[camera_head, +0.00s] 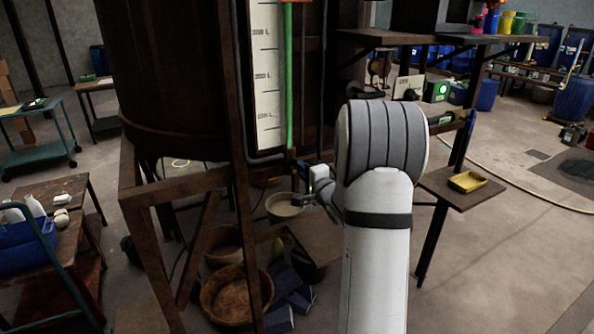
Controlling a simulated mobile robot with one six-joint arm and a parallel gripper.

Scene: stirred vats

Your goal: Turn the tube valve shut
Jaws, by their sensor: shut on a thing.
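The tube valve sits at the foot of the green sight tube (289,85), which runs beside a white level scale (266,75) on the dark brown vat (170,70). My gripper (308,187) is at the bottom end of this tube, just right of it, and is shut on a small part there that looks like the valve's handle. The gripper and my white arm hide most of the valve. I cannot tell which way the handle is turned.
A bowl (284,205) hangs or stands just below the tube's end. The vat's brown frame legs (150,240) stand to the left. A wide basket (236,297) lies on the floor below. A small shelf with a yellow tray (467,182) is to the right.

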